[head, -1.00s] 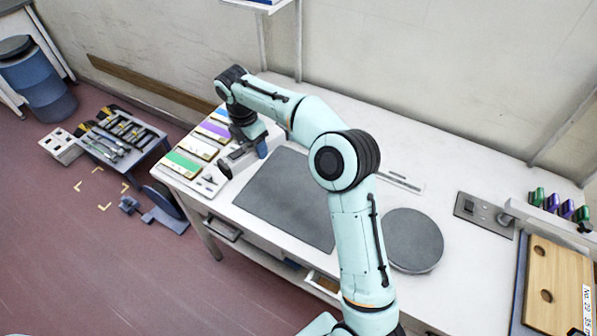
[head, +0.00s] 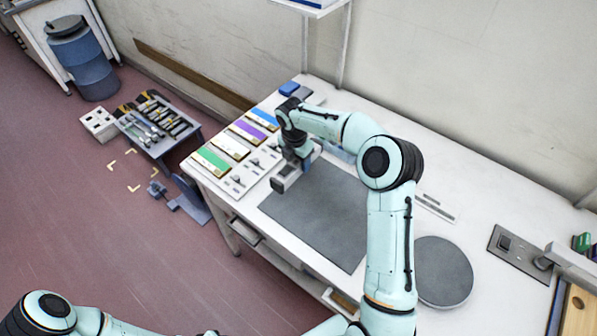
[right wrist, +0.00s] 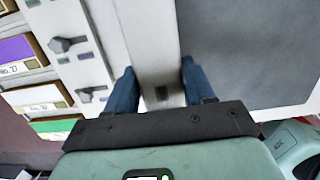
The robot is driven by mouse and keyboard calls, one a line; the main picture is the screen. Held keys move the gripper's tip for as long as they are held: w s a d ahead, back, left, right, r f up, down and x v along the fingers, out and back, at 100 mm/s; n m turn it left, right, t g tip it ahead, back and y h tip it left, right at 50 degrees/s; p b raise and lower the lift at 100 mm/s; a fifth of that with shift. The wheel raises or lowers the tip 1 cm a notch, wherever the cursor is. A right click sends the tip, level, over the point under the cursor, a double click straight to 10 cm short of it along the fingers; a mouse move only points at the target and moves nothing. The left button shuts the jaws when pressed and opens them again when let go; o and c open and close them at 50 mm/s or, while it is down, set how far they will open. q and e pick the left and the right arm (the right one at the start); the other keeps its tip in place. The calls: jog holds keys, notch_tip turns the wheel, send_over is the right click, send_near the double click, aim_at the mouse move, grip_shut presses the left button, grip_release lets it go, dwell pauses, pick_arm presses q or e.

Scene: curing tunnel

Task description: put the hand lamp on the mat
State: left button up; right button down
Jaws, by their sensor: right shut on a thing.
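My right gripper (head: 298,166) is shut on a light grey, bar-shaped thing, which I take to be the hand lamp (head: 283,180). In the right wrist view the hand lamp (right wrist: 150,42) runs between the two blue fingers of the gripper (right wrist: 160,88). The mat (head: 322,222) is a dark grey rectangle on the white bench; it also shows in the right wrist view (right wrist: 245,60). The held lamp is at the mat's left edge, beside the switch panel. I cannot tell whether it touches the bench. My left gripper is out of view; only part of that arm shows at bottom left.
Left of the mat lies a panel with knobs and coloured labels (head: 212,159). A round grey disc (head: 443,272) lies to the right, past my right arm. A blue block (head: 289,88) sits at the back left. The mat's middle looks clear.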

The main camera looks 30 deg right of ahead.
aim_at(295, 163)
jog(key=shift+f, duration=2.7)
jog(key=shift+f, duration=0.1)
jog(key=shift+c, duration=2)
grip_release()
jog(key=shift+f, duration=0.1)
jog(key=r, duration=0.4)
jog(key=a+r, duration=0.1)
jog(key=r, duration=0.7)
jog(key=shift+s+a+r, duration=0.15)
jog(key=shift+s+a, duration=0.05)
jog(key=shift+s, duration=0.1)
